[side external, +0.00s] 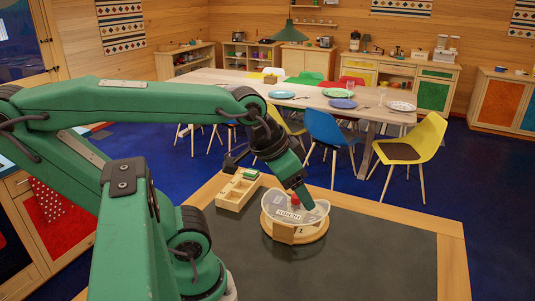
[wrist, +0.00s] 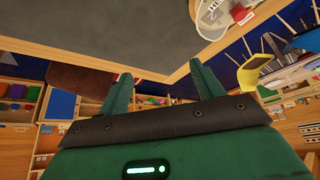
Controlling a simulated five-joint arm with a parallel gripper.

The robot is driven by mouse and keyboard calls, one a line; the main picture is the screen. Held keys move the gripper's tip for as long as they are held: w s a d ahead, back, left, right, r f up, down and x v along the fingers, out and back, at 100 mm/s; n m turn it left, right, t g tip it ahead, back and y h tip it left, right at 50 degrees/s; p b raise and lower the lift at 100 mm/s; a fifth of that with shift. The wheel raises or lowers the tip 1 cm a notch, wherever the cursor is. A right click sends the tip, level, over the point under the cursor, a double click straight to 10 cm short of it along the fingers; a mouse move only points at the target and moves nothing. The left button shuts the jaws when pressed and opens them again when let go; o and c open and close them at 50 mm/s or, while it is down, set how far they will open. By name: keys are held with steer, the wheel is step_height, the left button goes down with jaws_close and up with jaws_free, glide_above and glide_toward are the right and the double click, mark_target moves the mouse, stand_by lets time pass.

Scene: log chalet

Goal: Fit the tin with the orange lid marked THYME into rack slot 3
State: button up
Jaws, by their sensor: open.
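The rack (side external: 297,232) is a round wooden stand with a clear wall on the dark table top, with the numbers 1 and 2 readable on it. Part of it shows at the top right of the wrist view (wrist: 212,30). A small red rounded thing (side external: 295,199) shows at its middle; I cannot tell if it is a knob or a lid. My gripper (side external: 306,204) points down at the rack's right side, in front of or over it. In the wrist view my gripper (wrist: 161,80) is open with nothing between its fingers. I cannot make out a THYME tin or slot 3.
A wooden tray (side external: 229,201) with green items stands left of the rack, near the table's back edge. The dark table top (side external: 370,255) is clear right of and in front of the rack. A dining table (side external: 235,80) with colourful chairs stands beyond.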

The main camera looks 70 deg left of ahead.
steer(key=shift+w, duration=0.1)
steer(key=w+a+f+n+g, duration=0.3)
steer(key=w+a+n, duration=0.2)
steer(key=w+a, duration=0.4)
steer(key=w+a+f+n, duration=0.1)
steer(key=a+f, duration=0.2)
steer(key=a, duration=0.1)
steer(key=w+a+f+n+g, duration=0.1)
steer(key=a+f, duration=0.2)
steer(key=a, duration=0.1)
steer(key=w+a+f+n+g, duration=0.1)
steer(key=a+f+n, duration=0.1)
steer(key=a, duration=0.3)
steer(key=shift+w+f, duration=0.4)
steer(key=shift+f, duration=0.15)
steer(key=shift+a+f+g, duration=0.3)
steer(key=shift+a, duration=0.05)
steer(key=shift+f, duration=1.3)
steer(key=shift+f, duration=0.1)
steer(key=shift+a+f, duration=0.15)
steer(key=shift+f, duration=2.35)
